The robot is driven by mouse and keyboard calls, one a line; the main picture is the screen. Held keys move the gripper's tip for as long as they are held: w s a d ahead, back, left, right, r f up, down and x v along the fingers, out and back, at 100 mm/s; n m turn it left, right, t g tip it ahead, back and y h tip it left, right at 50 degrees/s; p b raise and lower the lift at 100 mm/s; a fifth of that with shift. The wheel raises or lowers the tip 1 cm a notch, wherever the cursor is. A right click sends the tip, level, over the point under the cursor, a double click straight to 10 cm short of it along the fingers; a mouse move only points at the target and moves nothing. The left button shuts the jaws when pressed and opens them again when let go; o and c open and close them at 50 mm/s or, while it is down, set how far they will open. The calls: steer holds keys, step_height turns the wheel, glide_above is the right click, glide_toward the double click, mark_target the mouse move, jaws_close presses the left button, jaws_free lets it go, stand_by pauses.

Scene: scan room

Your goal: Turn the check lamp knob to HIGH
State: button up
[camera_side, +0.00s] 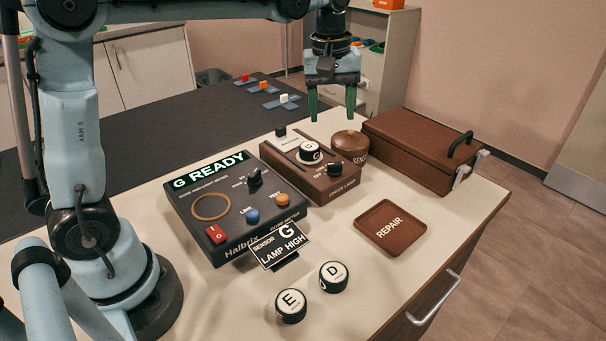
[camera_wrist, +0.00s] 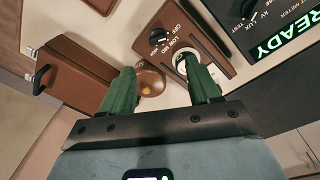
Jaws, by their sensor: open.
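The check lamp is a brown box (camera_side: 322,189) right of the meter. Its small black knob (camera_side: 334,169) sits at the near right end; in the wrist view the knob (camera_wrist: 158,38) stands beside the marks OFF, LOW and HIGH. I cannot tell which mark it points at. A sensor marked G (camera_side: 310,152) sits on the box; its pale top is partly hidden by a finger in the wrist view. My gripper (camera_side: 332,112) is open and empty, with green fingers pointing down, above and behind the lamp box, apart from the knob. It also shows in the wrist view (camera_wrist: 160,66).
The meter (camera_side: 230,233) reads G READY; a card (camera_side: 281,262) before it says SENSOR G, LAMP HIGH. A round brown pot (camera_side: 349,147) stands close behind the knob. A brown case (camera_side: 415,150) is at right. The REPAIR tray (camera_side: 391,240) and sensors E (camera_side: 291,305) and D (camera_side: 334,276) lie nearer.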

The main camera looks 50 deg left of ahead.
mark_target(335, 164)
steer(key=shift+n+g, duration=0.5)
steer(key=shift+n, duration=0.3)
steer(key=f, duration=0.4)
steer(key=w+f, duration=0.1)
steer(key=f, duration=0.3)
steer(key=w+f, duration=0.1)
steer(key=f, duration=0.4)
steer(key=shift+w, duration=0.1)
steer(key=shift+c, duration=0.4)
steer(key=c, duration=1)
